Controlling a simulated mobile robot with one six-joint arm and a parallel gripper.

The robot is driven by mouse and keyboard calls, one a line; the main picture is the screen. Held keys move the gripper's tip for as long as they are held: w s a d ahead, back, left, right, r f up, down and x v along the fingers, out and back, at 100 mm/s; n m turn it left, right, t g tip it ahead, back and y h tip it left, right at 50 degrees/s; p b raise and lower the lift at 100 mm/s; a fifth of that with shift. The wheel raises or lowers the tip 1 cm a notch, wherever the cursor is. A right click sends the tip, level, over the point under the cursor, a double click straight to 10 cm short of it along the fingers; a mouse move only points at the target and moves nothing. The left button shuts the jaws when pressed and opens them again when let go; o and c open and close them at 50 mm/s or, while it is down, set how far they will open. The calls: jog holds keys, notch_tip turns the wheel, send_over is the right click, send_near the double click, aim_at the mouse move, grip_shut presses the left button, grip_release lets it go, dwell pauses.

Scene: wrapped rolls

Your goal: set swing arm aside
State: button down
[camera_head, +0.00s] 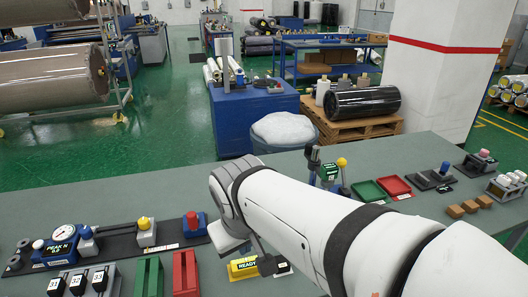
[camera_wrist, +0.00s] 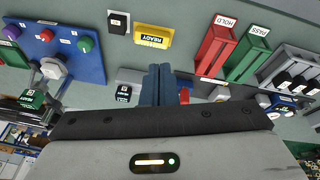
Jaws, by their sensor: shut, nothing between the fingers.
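I cannot pick out a part that is surely the swing arm. A black rail (camera_head: 115,247) carries a blue dial gauge (camera_head: 62,245) reading PEAK N, a grey block with a yellow knob (camera_head: 147,232), and a blue block with a red knob (camera_head: 193,223). My gripper (camera_wrist: 158,68) is shut and empty, its dark blue fingers just short of the yellow READY sign (camera_wrist: 152,36). My arm hides part of the bench.
A green holder (camera_head: 149,278) and a red holder (camera_head: 186,274) stand at the front, beside blocks with number labels (camera_head: 78,284). A blue panel with coloured knobs (camera_wrist: 62,45) shows in the wrist view. Green (camera_head: 368,191) and red (camera_head: 395,186) trays lie right.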

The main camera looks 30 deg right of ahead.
jog(key=w+d+f+n+t+h+b, duration=0.1)
jog(key=w+d+f+h+b, duration=0.35)
jog(key=w+d+b, duration=0.35)
jog(key=w+d+f+n+h+b, duration=0.1)
jog(key=w+d+f+h+b, duration=0.35)
jog(key=b, duration=0.55)
jog(key=w+d+f+n+t+h+b, duration=0.1)
jog(key=w+d+n+t+h+b, duration=0.2)
jog(key=w+b, duration=1)
jog(key=shift+d+f+n+t+h, duration=0.4)
jog(key=shift+d+t+h, duration=0.6)
jog(key=shift+d+t, duration=0.15)
jog(key=shift+w+d, duration=0.1)
jog(key=s+d+x, duration=0.1)
jog(key=x, duration=1)
jog(key=s+x, duration=0.1)
jog(key=x, duration=1)
jog(key=shift+s+d+b, duration=0.2)
jog(key=shift+d+b, duration=0.25)
jog(key=shift+d, duration=0.2)
